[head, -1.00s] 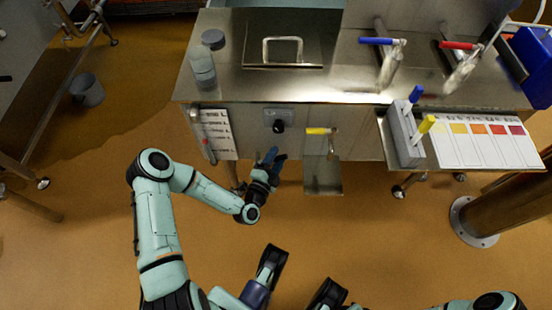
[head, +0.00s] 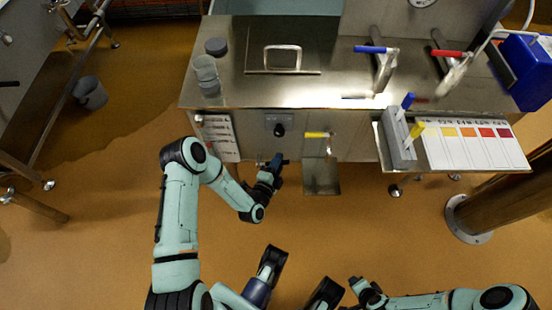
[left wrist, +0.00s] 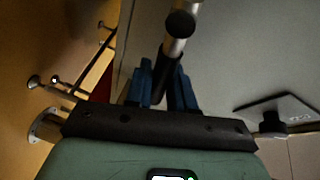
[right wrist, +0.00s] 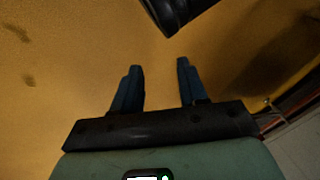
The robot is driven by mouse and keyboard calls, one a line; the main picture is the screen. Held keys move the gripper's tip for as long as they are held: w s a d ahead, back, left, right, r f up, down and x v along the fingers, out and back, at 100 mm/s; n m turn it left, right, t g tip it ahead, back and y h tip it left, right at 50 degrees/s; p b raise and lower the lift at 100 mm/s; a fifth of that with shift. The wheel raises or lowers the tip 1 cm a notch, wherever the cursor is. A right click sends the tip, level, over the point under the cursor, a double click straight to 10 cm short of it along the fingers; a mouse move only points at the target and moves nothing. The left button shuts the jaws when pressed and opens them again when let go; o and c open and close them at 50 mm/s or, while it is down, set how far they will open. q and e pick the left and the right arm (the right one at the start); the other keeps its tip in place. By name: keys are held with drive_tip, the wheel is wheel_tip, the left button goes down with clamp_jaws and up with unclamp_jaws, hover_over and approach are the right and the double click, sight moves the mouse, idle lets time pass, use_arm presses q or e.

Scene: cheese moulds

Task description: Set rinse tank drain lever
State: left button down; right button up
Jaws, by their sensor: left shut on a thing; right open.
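The rinse tank (head: 300,85) is a steel cabinet with a lidded top at the centre of the head view. My left gripper (head: 279,162) is low at its front, below a black knob (head: 279,130) on a small grey panel. In the left wrist view, a lever (left wrist: 172,48) with a steel shaft and black end lies between the blue fingers (left wrist: 165,85), which are shut on its dark part. In the head view the gripper hides this lever. My right gripper (right wrist: 158,80) is open and empty over the floor.
A yellow-handled tap (head: 317,135) sits just right of the left gripper, above a steel tray (head: 321,178). Blue (head: 375,49) and red (head: 448,53) handles stand on top. A chart shelf (head: 470,148) juts out at right. The floor in front is open.

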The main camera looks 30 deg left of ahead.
use_arm(q)
drive_tip(key=shift+d+f+m+g+p, duration=0.2)
drive_tip(key=shift+f+m+g+p, duration=0.2)
drive_tip(key=shift+m, duration=0.4)
drive_tip(key=shift+a+f, duration=0.15)
drive_tip(key=shift+f, duration=0.25)
use_arm(e)
drive_tip(key=shift+s+a+r+g, duration=0.15)
drive_tip(key=shift+s+a+r, duration=0.15)
drive_tip(key=shift+s, duration=0.2)
drive_tip(key=shift+s+a+r+g, duration=0.15)
drive_tip(key=shift+s+a+r, duration=0.1)
drive_tip(key=shift+s, duration=0.25)
use_arm(q)
drive_tip(key=c, duration=1.1)
unclamp_jaws()
drive_tip(key=shift+o, duration=0.2)
